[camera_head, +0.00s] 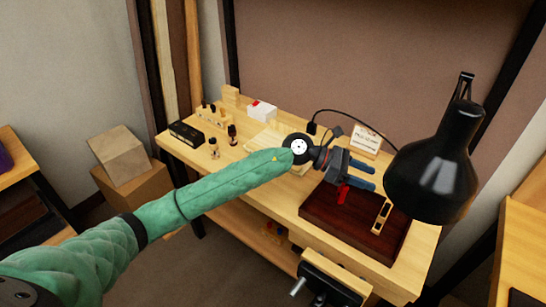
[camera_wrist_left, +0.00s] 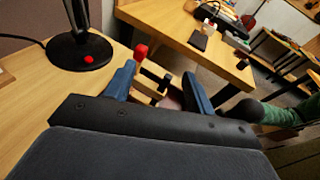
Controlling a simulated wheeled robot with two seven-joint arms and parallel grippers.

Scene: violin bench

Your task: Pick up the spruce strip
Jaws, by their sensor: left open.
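My left gripper (camera_head: 370,177) is open above the dark red-brown board (camera_head: 325,222) on the bench. Its two blue fingers also show in the left wrist view (camera_wrist_left: 158,72), with no object held between them. A small pale wooden piece with dark parts (camera_head: 381,215) lies on the board, below and to the right of the fingers. A red item (camera_head: 343,192) stands on the board just below the gripper. I cannot tell for certain which pale wood piece is the spruce strip. My right gripper is not in view.
A black lamp (camera_head: 435,175) hangs close to the right of the gripper. Pale flat wood (camera_head: 265,140), small bottles (camera_head: 232,134) and a black box (camera_head: 187,133) are farther left on the bench. A vise (camera_head: 330,285) is at the front edge.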

